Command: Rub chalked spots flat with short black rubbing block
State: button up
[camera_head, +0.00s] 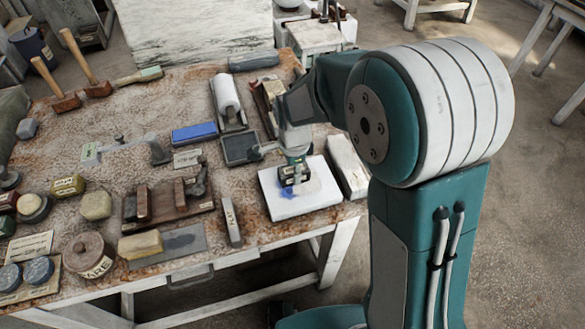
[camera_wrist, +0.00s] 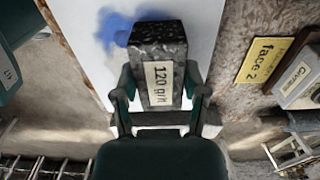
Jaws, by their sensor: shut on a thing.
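My gripper (camera_head: 294,160) is over the white slab (camera_head: 318,201) at the right end of the table. It is shut on a speckled black rubbing block (camera_head: 287,178), one finger on each side. In the wrist view my gripper (camera_wrist: 160,95) holds the same block (camera_wrist: 158,40), which has a pale "120 grit" label. A blue chalked spot (camera_head: 288,191) lies on the slab by the block's near edge. In the wrist view the blue spot (camera_wrist: 116,28) shows beside the block's far left corner. Whether the block touches the slab is unclear. The slab under the block is hidden.
A long pale block (camera_head: 347,165) stands just right of the slab. A dark square plate (camera_head: 240,149) and an upright-labelled grey bar (camera_head: 232,222) lie to its left. A yellow "face 2" card (camera_wrist: 262,60) shows right of the slab in the wrist view. The table's left side is crowded.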

jog(key=shift+d, duration=0.15)
jog(key=shift+w+d, duration=0.3)
jog(key=shift+d, duration=0.6)
jog(key=shift+s+a+f, duration=0.1)
jog(key=shift+s+a, duration=0.1)
jog(key=shift+a, duration=0.35)
jog(key=shift+s+a+f, duration=0.1)
jog(key=shift+s+a, duration=0.1)
jog(key=shift+a, duration=0.3)
jog(key=shift+s+a+r, duration=0.1)
jog(key=shift+s+a, duration=0.05)
jog(key=shift+a, duration=0.4)
jog(key=shift+s+a, duration=0.15)
jog(key=shift+a, duration=0.35)
jog(key=shift+w+d+r, duration=0.1)
jog(key=shift+w+d, duration=0.15)
jog(key=shift+d, duration=0.45)
jog(key=shift+w+d+f, duration=0.1)
jog(key=shift+w+d, duration=0.15)
jog(key=shift+d, duration=0.5)
jog(key=shift+w+d+r, duration=0.1)
jog(key=shift+w+d, duration=0.15)
jog(key=shift+d, duration=0.45)
jog(key=shift+a, duration=0.1)
jog(key=shift+s+a, duration=0.25)
jog(key=shift+a, duration=0.45)
jog(key=shift+s+a, duration=0.2)
jog(key=shift+a, duration=0.45)
jog(key=shift+s+a, duration=0.25)
jog(key=shift+a, duration=0.45)
